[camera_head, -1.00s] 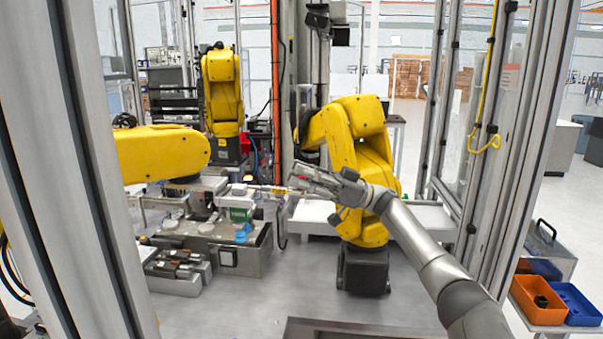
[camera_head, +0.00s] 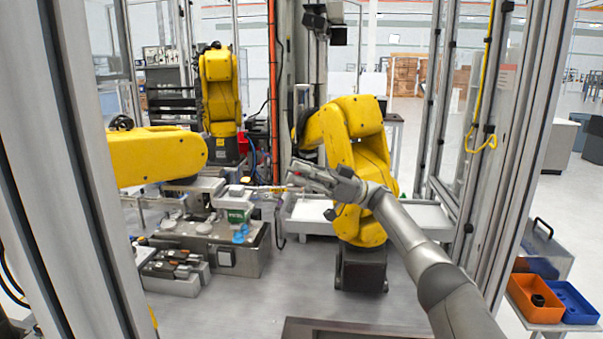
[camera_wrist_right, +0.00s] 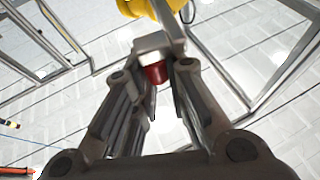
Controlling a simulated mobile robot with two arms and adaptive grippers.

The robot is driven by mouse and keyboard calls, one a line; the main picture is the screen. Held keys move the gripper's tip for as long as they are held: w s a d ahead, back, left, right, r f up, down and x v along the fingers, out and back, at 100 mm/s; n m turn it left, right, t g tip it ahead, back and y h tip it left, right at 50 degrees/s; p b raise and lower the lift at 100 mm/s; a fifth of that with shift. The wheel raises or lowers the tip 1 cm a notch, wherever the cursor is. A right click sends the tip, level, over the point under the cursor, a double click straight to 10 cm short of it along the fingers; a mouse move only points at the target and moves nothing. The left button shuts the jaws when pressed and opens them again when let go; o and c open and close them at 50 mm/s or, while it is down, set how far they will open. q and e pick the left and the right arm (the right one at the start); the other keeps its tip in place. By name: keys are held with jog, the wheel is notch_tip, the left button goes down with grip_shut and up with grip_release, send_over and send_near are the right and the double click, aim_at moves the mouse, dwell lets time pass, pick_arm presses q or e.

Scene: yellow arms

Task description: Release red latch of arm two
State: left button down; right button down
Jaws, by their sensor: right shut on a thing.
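My right gripper (camera_head: 312,176) reaches in from the lower right to the tool end of the nearer right yellow arm (camera_head: 352,135), in front of its dark wrist. In the right wrist view, the red latch (camera_wrist_right: 155,74) sits between the fingers of my right gripper (camera_wrist_right: 156,82), under a pale metal block (camera_wrist_right: 150,42). The gripper is shut on the latch. In the head view the fingers largely hide the latch. A bit of the yellow arm shows at the top of the wrist view. My left gripper is not in view.
Another yellow arm (camera_head: 155,155) extends from the left over a metal fixture (camera_head: 240,258) with blue round parts. A third yellow arm (camera_head: 219,95) stands behind. Metal frame posts flank the cell. Orange (camera_head: 535,298) and blue (camera_head: 572,300) bins stand at the lower right.

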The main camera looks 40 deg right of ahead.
jog(key=shift+w+a+f, duration=0.1)
jog(key=shift+w+f, duration=0.05)
jog(key=shift+f, duration=0.05)
jog(key=c, duration=1.5)
grip_release()
jog(key=shift+f, duration=0.1)
jog(key=shift+o, duration=0.4)
jog(key=shift+w+a, duration=0.1)
jog(key=shift+f, duration=0.1)
jog(key=shift+s+d+f, duration=0.15)
jog(key=shift+s+d, duration=0.1)
jog(key=shift+d, duration=0.05)
jog(key=v, duration=0.6)
jog(key=shift+s+d+r, duration=0.25)
jog(key=shift+d+r, duration=0.05)
jog(key=shift+d, duration=0.1)
